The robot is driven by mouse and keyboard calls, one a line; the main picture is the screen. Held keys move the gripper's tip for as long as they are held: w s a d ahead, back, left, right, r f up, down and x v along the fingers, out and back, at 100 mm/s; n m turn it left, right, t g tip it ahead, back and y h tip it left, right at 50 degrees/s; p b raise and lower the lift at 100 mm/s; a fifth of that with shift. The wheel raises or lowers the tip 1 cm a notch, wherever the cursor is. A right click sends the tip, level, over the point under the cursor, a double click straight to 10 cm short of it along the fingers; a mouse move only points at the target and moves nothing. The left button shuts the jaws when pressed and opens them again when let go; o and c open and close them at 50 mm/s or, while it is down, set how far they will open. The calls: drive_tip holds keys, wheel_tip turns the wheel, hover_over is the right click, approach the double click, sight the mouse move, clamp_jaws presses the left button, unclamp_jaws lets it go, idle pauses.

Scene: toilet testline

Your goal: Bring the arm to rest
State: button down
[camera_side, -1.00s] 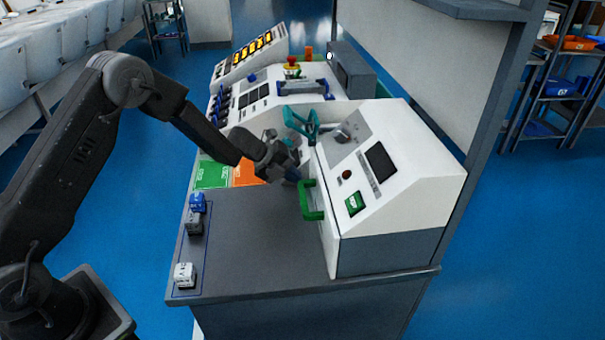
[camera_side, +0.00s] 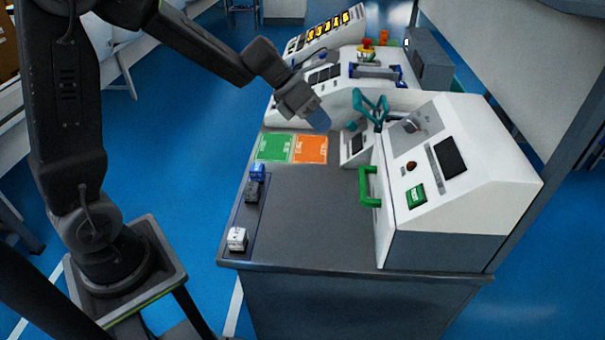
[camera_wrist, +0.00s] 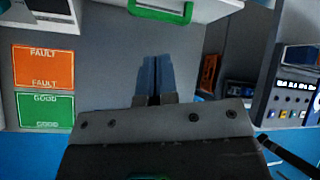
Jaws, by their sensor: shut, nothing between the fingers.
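My gripper (camera_side: 318,118) hangs in the air at the end of my arm in the side view. It is above the rear part of the grey worktop (camera_side: 310,210), left of the teal handle. In the wrist view its two blue fingers (camera_wrist: 156,76) are together with nothing between them. The white machine with a green handle (camera_side: 368,187) stands to the right of the gripper, apart from it. The green handle also shows at the top of the wrist view (camera_wrist: 160,13).
A green GOOD card (camera_wrist: 45,111) and an orange FAULT card (camera_wrist: 49,67) lie on the worktop. Small blue, dark and white blocks (camera_side: 237,239) stand in a row at its left edge. A teal lever (camera_side: 372,108) rises at the machine. The worktop's front middle is clear.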

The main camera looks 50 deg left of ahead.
drive_tip(key=s+d+r+m+y, duration=0.1)
drive_tip(key=s+d+r+m, duration=0.15)
drive_tip(key=s+m, duration=0.55)
drive_tip(key=s+d+r+m+y, duration=0.15)
drive_tip(key=s+r+m, duration=0.35)
drive_tip(key=m, duration=0.5)
drive_tip(key=s+a+m+y, duration=0.3)
drive_tip(key=s+m+y, duration=0.1)
drive_tip(key=s+m, duration=0.7)
drive_tip(key=f+m, duration=0.1)
drive_tip(key=m, duration=0.1)
drive_tip(key=shift+a+m, duration=0.2)
drive_tip(key=shift+m, duration=0.1)
